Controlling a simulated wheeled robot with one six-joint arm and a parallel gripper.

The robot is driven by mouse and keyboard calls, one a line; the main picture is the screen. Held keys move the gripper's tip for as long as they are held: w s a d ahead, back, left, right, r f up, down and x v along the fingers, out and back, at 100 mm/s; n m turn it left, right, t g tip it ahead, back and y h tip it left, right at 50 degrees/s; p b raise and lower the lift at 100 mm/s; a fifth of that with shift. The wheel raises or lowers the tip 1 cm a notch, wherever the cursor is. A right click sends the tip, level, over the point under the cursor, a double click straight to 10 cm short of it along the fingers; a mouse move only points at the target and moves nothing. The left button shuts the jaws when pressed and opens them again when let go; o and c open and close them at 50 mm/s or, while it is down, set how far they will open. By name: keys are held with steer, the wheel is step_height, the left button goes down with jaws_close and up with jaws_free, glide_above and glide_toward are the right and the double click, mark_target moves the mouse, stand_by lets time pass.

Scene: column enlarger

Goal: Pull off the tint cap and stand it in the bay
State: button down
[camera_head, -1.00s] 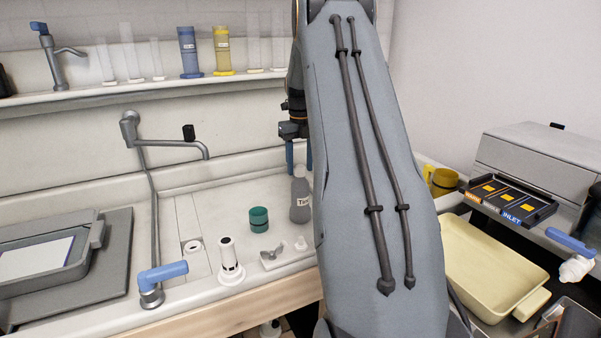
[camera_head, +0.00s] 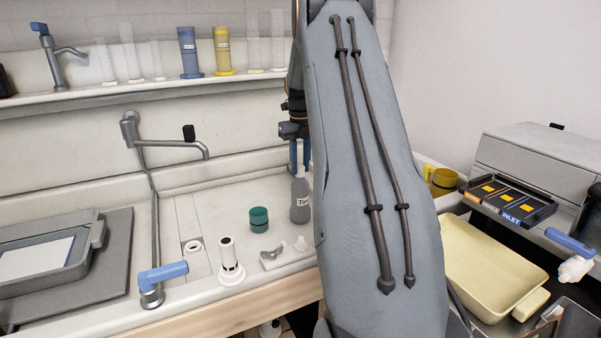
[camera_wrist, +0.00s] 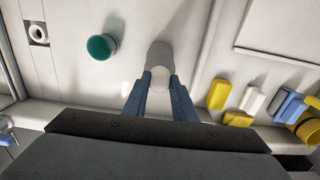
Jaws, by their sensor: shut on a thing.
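A grey tint bottle (camera_head: 300,205) stands upright on the pale counter, its label partly hidden by my arm. I cannot tell which place is the bay.
A green jar (camera_head: 259,219) stands close left of the bottle. A white cylinder (camera_head: 229,258) and a small metal clip-like part (camera_head: 272,258) are near the front edge. A black tray with labelled compartments (camera_head: 507,200) and a cream tray (camera_head: 488,265) lie right. My arm hides the middle.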

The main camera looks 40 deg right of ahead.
steer(key=shift+r, duration=0.45)
stand_by(0.6)
steer(key=shift+r+p, duration=1.4)
steer(key=shift+r, duration=0.9)
